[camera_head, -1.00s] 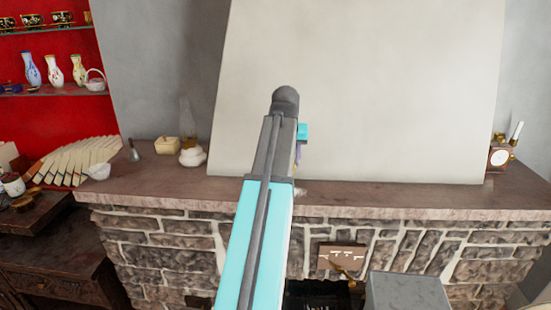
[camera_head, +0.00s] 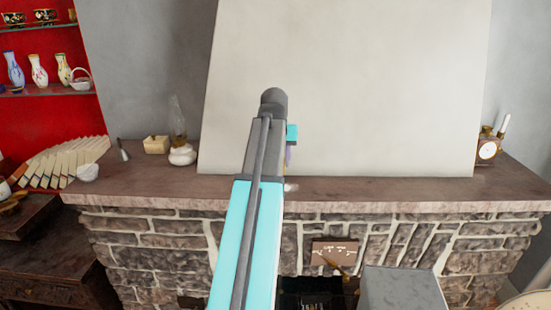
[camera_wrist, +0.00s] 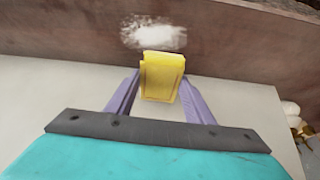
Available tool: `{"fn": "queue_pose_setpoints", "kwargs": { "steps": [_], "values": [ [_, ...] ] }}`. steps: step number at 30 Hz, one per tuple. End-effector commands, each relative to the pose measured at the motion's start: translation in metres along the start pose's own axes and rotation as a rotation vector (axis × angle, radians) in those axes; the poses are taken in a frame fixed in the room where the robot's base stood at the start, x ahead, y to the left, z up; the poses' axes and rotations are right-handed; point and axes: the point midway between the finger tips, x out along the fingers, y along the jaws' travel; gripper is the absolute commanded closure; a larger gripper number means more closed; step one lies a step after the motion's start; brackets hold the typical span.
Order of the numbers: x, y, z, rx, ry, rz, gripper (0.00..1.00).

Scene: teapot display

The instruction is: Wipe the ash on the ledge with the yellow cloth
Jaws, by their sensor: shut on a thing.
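My gripper (camera_wrist: 160,92) is shut on the yellow cloth (camera_wrist: 162,68), which sits between its purple fingers in the wrist view. The ash (camera_wrist: 153,33) is a pale, fuzzy white patch on the brown ledge (camera_wrist: 60,30). In the wrist view the cloth's far edge appears right by the ash's near edge; I cannot tell whether it touches the ledge. In the head view the ash (camera_head: 291,187) is a small light spot on the ledge (camera_head: 400,187), just below a purple finger (camera_head: 288,157). My arm hides most of the gripper and the cloth there.
A large pale panel (camera_head: 350,80) rises behind the ledge. To the left stand an oil lamp (camera_head: 181,152), a small cream box (camera_head: 156,145), a bell (camera_head: 122,150) and a white bowl (camera_head: 87,172). A clock (camera_head: 487,150) stands at the right. The ledge between is clear.

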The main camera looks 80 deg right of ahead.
Motion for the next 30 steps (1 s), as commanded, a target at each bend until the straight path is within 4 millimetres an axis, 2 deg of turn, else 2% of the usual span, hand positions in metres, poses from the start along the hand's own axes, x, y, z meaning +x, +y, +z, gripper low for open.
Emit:
{"fn": "queue_pose_setpoints", "kwargs": {
  "steps": [6, 15, 30],
  "values": [
    [0.018, 0.000, 0.008, -0.001, 0.000, 0.000, 0.70],
    [0.036, -0.001, 0.015, -0.001, -0.001, 0.000, 0.70],
    [0.039, -0.001, 0.016, -0.002, 0.000, -0.001, 0.70]
  ]
}}
